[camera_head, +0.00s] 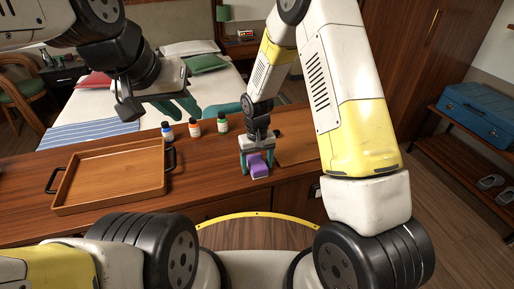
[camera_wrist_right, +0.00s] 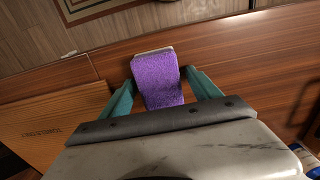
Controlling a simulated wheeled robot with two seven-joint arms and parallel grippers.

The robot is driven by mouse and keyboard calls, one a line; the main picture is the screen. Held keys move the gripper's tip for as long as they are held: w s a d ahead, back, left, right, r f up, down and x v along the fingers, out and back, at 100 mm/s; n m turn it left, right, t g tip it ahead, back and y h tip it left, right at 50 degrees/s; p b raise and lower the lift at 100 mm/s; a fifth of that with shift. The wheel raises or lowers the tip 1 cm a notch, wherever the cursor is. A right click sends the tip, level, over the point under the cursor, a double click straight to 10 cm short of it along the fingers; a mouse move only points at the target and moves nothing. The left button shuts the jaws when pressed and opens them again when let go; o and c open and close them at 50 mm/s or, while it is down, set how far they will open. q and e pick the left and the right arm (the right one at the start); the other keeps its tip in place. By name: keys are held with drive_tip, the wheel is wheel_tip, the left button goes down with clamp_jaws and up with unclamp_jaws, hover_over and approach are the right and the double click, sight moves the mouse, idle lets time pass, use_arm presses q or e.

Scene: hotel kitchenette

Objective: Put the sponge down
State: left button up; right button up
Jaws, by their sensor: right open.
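A purple sponge (camera_head: 258,168) lies on the wooden counter near its front edge. In the right wrist view the sponge (camera_wrist_right: 158,80) sits between the two teal fingers of my right gripper (camera_wrist_right: 153,92), with a gap on each side. In the head view my right gripper (camera_head: 257,160) is low over the counter, around the sponge and open. My left gripper (camera_head: 182,102) is raised at the upper left, over the far side of the counter. Its teal fingers show from the side, and I see nothing between them.
A wooden tray (camera_head: 60,198) with dark handles stands on the counter at the left. Several small bottles (camera_head: 194,127) stand behind, between tray and right gripper. A wooden board (camera_head: 297,150) lies just right of the sponge; it also shows in the right wrist view (camera_wrist_right: 40,128).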

drive_tip(key=shift+r, duration=0.1)
wheel_tip(320, 180, up, 12)
wheel_tip(320, 180, up, 15)
drive_tip(key=m+t+y, duration=0.1)
drive_tip(key=m+t, duration=0.1)
drive_tip(key=t, duration=0.1)
hover_over(257, 162)
drive_tip(key=s+d, duration=0.7)
drive_tip(key=d, duration=0.1)
drive_tip(key=s+d+r+t, duration=0.1)
drive_tip(key=s+d+r, duration=0.2)
drive_tip(key=s, duration=0.3)
drive_tip(key=s+d+r+m+t+y, duration=0.1)
drive_tip(key=s+d+r+t, duration=0.1)
drive_tip(key=s, duration=0.4)
wheel_tip(257, 162, up, 2)
drive_tip(key=shift+s+d, duration=0.3)
drive_tip(key=shift+d, duration=0.3)
